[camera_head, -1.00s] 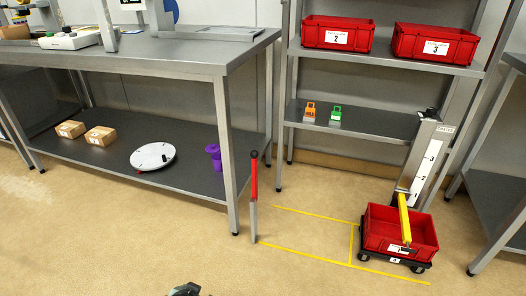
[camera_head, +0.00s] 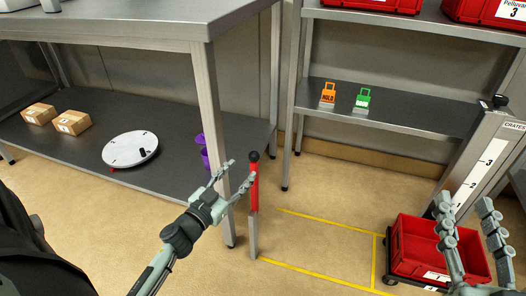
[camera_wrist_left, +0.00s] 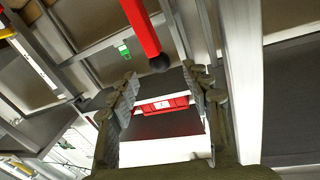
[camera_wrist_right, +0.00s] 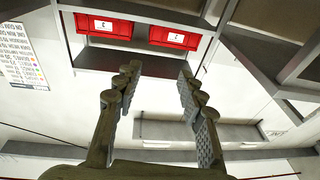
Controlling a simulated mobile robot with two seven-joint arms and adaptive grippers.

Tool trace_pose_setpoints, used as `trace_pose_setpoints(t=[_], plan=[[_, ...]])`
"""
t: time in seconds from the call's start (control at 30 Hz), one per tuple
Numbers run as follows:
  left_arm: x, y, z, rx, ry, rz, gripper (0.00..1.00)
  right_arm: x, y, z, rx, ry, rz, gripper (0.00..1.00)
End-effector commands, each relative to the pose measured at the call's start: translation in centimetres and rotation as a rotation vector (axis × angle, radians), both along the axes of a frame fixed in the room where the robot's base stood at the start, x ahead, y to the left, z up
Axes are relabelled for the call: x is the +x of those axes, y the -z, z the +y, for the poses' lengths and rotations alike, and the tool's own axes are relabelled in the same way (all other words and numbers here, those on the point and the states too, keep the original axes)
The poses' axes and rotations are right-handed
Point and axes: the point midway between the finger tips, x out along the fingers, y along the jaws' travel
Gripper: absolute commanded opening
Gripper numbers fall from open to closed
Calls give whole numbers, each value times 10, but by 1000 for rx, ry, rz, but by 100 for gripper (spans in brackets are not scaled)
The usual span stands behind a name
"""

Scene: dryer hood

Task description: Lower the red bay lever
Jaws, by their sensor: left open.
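The red bay lever (camera_head: 254,186) stands upright on a grey post by the workbench's front leg, with a black knob on top. In the left wrist view the lever (camera_wrist_left: 141,26) comes down from the top edge, its black knob just beyond the fingertips. My left gripper (camera_head: 235,178) is open, its fingers close to the left side of the lever's upper part. I cannot tell whether a finger touches it. My right gripper (camera_head: 464,206) is open and empty, in front of the red crate at the right. It also shows open in the right wrist view (camera_wrist_right: 158,68).
The workbench (camera_head: 208,95) stands left of the lever, its lower shelf holding boxes, a white disc (camera_head: 130,149) and purple cups. A shelf rack (camera_head: 395,118) holds orange and green tags. A red crate (camera_head: 410,255) sits right of the yellow floor lines (camera_head: 320,276).

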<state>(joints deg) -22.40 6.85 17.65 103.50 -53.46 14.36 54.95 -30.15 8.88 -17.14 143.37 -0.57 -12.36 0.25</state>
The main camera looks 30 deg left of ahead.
Motion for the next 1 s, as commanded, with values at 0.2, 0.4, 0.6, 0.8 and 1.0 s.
trace_pose_setpoints(t=[0.2, 0.4, 0.6, 0.8, 1.0], plan=[[19, -1, -1, 2, 11, -7, 49, -3, -8, 2, 16, -5, -32, 40], [52, -1, 0, 2, 9, -6, 49, -6, -18, 4, 38, -12, -75, 40], [74, 0, 1, 1, 8, -5, 49, -9, -26, 6, 58, -18, -110, 40], [79, -1, 1, 0, 8, -4, 49, -10, -28, 7, 63, -20, -119, 40], [78, -1, 1, 0, 8, -4, 41, -10, -28, 7, 63, -20, -119, 40]])
